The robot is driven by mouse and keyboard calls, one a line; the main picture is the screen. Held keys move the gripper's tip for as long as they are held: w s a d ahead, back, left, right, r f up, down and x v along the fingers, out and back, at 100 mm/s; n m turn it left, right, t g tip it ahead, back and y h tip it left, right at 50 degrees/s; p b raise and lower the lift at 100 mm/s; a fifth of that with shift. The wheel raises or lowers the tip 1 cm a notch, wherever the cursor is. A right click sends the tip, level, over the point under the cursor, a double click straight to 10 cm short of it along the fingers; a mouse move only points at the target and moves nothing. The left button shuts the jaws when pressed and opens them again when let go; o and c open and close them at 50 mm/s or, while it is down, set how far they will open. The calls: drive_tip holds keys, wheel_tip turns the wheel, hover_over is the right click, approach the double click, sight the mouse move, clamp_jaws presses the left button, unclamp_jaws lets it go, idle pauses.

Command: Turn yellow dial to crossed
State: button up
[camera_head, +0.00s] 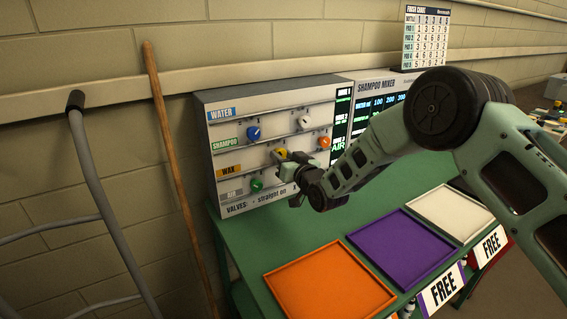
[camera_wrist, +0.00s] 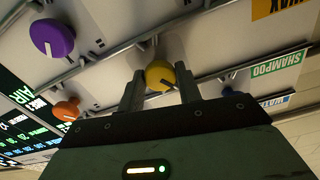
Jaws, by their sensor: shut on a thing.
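The yellow dial (camera_head: 280,152) is on the front of the grey valve panel (camera_head: 217,208), partly hidden by my gripper in the head view. In the wrist view the yellow dial (camera_wrist: 159,74) sits between my two fingertips, with a dark pointer mark slanting across its lower right. My gripper (camera_head: 287,157) is at the panel face, its jaws shut on the yellow dial. The fingers also show in the wrist view (camera_wrist: 160,90), one on each side of the dial. I cannot tell whether the pointer lies along or across its pipe.
Nearby on the panel are a blue dial (camera_head: 253,133), white dial (camera_head: 304,121), orange dial (camera_head: 324,142) and green dial (camera_head: 257,184). A purple dial (camera_wrist: 52,39) shows in the wrist view. Orange (camera_head: 330,283), purple (camera_head: 402,248) and white (camera_head: 450,213) trays lie below on the green bench.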

drive_tip(key=shift+m+b, duration=7.15)
drive_tip(key=shift+m, duration=0.75)
drive_tip(key=o, duration=1)
drive_tip(key=b+v, duration=0.1)
drive_tip(key=v, duration=1.6)
drive_tip(key=shift+s+d, duration=0.2)
